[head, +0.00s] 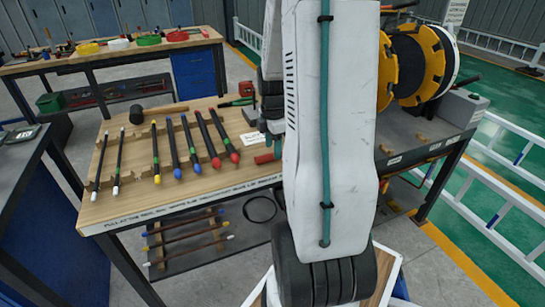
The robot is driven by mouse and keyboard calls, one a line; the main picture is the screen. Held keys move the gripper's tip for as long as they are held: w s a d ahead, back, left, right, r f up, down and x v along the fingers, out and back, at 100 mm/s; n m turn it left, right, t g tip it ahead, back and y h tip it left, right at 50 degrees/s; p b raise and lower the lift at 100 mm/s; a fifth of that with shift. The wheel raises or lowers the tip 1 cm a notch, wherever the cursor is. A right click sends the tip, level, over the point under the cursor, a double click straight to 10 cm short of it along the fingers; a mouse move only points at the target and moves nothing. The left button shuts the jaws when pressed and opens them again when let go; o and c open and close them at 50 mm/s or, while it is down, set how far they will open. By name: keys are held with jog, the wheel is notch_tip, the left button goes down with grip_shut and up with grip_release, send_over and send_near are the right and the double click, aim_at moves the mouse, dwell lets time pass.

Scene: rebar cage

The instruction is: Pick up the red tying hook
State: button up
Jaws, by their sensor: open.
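A short red handle (264,158), which looks like the red tying hook, lies at the right end of the wooden workbench (130,207). Its right part is hidden behind my white arm. My gripper (272,134) shows only in part at the left edge of the arm, above and a little beyond the red handle. It appears apart from the handle, and nothing is seen held in it. My arm hides most of the gripper and the bench area behind it.
Several bars with white, yellow, blue and red ends (172,150) lie left on the bench. A mallet (137,114), green-handled pliers (236,102), a red tape measure (246,89) and a white label (252,138) lie behind. Yellow-and-black reels (421,62) stand at right.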

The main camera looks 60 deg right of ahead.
jog(key=shift+f, duration=1.35)
jog(key=c, duration=1.1)
jog(key=shift+r, duration=0.15)
